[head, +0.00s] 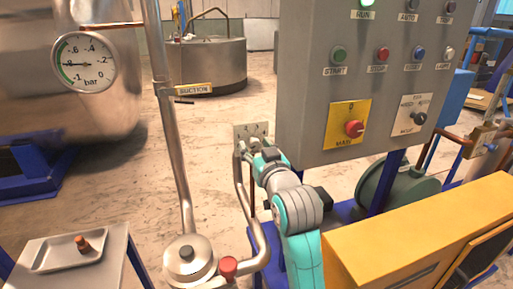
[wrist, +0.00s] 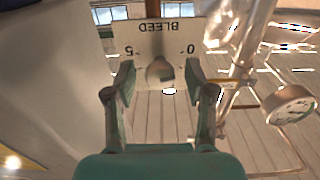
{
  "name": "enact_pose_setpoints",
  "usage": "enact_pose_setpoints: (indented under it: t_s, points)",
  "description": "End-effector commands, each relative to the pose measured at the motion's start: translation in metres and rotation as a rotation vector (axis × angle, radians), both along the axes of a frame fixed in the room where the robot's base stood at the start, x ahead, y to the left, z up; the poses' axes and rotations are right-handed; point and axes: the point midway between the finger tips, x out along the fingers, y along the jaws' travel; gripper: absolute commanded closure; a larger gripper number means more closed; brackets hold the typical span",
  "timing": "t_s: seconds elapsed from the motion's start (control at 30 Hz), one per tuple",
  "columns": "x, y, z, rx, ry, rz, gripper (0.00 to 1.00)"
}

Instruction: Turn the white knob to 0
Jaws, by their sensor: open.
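The white knob (wrist: 159,71) sits on a pale plate (wrist: 160,33) marked BLEED, which appears upside down in the wrist view. The 5 mark is at the left of the plate and the 0 mark at the right. My gripper (wrist: 160,79) is open, with one finger on each side of the knob and a visible gap to it on both sides. I cannot tell exactly where the knob's pointer is set. In the head view the plate (head: 243,130) shows just beyond my gripper (head: 247,148), and the knob cannot be made out clearly.
A grey control panel (head: 300,80) with buttons and a red main switch (head: 354,128) stands to the right of my arm. A steel pipe (head: 172,130) and a vacuum gauge (head: 84,62) are at left. A yellow housing (head: 420,235) lies at lower right.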

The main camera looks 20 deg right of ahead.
Motion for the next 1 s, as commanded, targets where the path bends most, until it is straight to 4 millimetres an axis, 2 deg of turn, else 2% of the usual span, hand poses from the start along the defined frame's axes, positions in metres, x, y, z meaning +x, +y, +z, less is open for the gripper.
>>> enact_pose_setpoints:
  t_s: [0.2, 0.27, 0.43, 1.0]
  points:
    - [0.0003, 0.0000, 0.0000, 0.000, 0.000, 0.000, 0.45]
    - [0.0003, 0.0000, 0.0000, 0.000, 0.000, 0.000, 0.58]
    - [0.0002, 0.0000, -0.0001, 0.000, 0.000, 0.000, 1.00]
    - [0.0002, -0.0003, 0.0000, -0.146, 0.000, 0.000, 1.00]
